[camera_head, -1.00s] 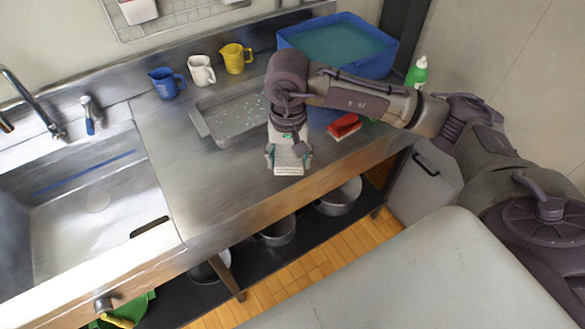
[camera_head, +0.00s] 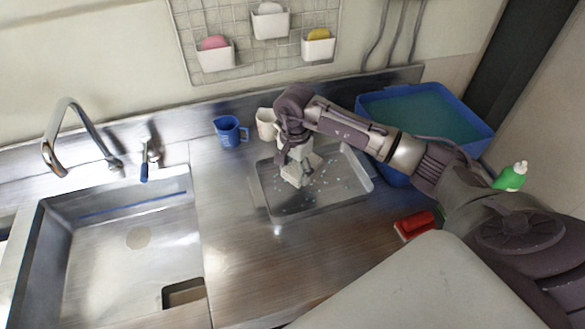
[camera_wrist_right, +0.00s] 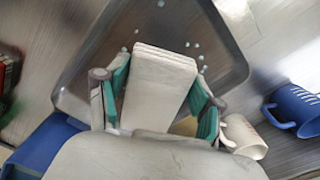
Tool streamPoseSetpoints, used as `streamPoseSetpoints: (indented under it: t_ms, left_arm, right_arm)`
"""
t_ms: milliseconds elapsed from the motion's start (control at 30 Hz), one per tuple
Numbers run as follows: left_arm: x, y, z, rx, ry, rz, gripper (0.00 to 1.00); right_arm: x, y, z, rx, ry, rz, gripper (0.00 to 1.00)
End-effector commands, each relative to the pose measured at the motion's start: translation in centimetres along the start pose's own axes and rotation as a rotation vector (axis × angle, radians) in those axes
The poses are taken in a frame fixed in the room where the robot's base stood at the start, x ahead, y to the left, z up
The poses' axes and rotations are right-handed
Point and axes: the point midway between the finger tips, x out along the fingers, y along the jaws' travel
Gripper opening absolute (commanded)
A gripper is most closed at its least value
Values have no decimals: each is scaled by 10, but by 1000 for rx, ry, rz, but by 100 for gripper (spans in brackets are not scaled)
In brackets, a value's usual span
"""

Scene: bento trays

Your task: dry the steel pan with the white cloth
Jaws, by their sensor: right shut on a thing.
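The steel pan (camera_head: 268,205) is a shallow rectangular tray on the steel counter, with water drops on its floor. It also shows in the right wrist view (camera_wrist_right: 100,40). My right gripper (camera_head: 297,170) is over the pan's left part, shut on the folded white cloth (camera_head: 293,178). In the right wrist view the cloth (camera_wrist_right: 158,85) sits between the green-padded fingers, its far end over the pan. I cannot tell whether the cloth touches the pan floor. My left gripper is not in view.
A blue mug (camera_head: 230,131) and a white mug (camera_head: 266,122) stand behind the pan. A blue tub of water (camera_head: 450,150) is at the right. A red sponge (camera_head: 414,225) and a green bottle (camera_head: 511,178) are near my arm.

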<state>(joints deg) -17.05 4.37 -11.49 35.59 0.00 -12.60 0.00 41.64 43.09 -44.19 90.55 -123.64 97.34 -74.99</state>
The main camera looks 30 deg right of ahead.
Motion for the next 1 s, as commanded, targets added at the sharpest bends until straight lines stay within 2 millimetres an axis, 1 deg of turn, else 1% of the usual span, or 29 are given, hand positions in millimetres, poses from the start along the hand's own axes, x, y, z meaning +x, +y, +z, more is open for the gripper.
streamPoseSetpoints:
  t_ms: [200,400,500,633,1000]
  left_arm:
    - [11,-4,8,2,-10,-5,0]
    - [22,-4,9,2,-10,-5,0]
    - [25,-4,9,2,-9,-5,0]
    - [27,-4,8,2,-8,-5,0]
    - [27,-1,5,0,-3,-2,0]
  right_arm:
    - [20,0,1,-2,-2,1,35]
    - [42,1,1,-2,-2,2,35]
    - [50,0,1,-2,-1,0,35]
    - [56,0,1,-4,0,0,35]
    - [55,0,1,-4,0,0,35]
